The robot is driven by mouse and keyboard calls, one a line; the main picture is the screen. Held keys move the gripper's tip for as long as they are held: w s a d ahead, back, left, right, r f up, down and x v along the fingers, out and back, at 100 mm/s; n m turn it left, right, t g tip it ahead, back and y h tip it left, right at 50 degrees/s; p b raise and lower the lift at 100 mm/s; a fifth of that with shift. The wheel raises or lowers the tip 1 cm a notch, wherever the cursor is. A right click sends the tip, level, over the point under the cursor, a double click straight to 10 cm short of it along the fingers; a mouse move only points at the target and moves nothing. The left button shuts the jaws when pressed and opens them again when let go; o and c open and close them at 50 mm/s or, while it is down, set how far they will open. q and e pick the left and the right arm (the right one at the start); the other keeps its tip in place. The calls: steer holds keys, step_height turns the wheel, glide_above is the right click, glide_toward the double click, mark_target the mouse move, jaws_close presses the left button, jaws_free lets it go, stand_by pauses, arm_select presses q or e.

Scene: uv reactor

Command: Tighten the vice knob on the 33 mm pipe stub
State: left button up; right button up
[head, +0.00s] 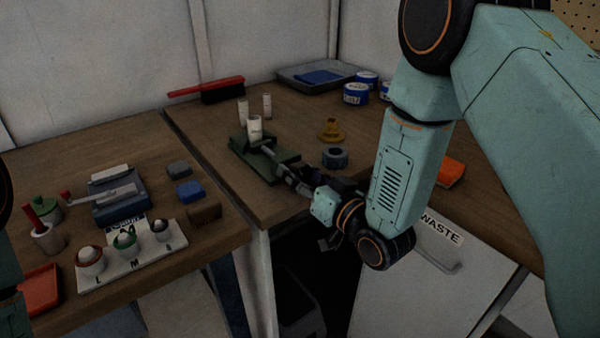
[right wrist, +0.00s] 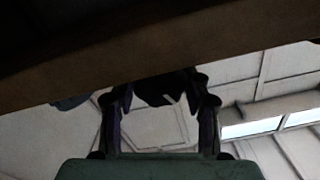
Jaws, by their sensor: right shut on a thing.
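The green vice (head: 262,158) sits near the front edge of the wooden bench. A pale pipe stub (head: 255,131) stands upright at its jaws; I cannot tell how tightly it is held. The vice's screw runs toward the front right to the knob, which is largely hidden by my fingers. My right gripper (head: 296,181) is shut on the knob, coming in from the front right. In the right wrist view, a dark shape (right wrist: 158,88) sits between the two fingers, under the bench edge. Only part of my left arm shows at the left edge; its gripper is out of frame.
Two thinner pale stubs (head: 267,105) stand behind the vice. A yellow funnel-like piece (head: 331,130) and a dark ring (head: 335,157) lie right of it. A red brush (head: 222,90) and grey tray (head: 290,77) lie behind. The left bench holds a labelled board (head: 130,260).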

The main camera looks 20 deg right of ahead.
steer(key=o, duration=1.2)
steer(key=shift+c, duration=0.2)
steer(key=v, duration=1.2)
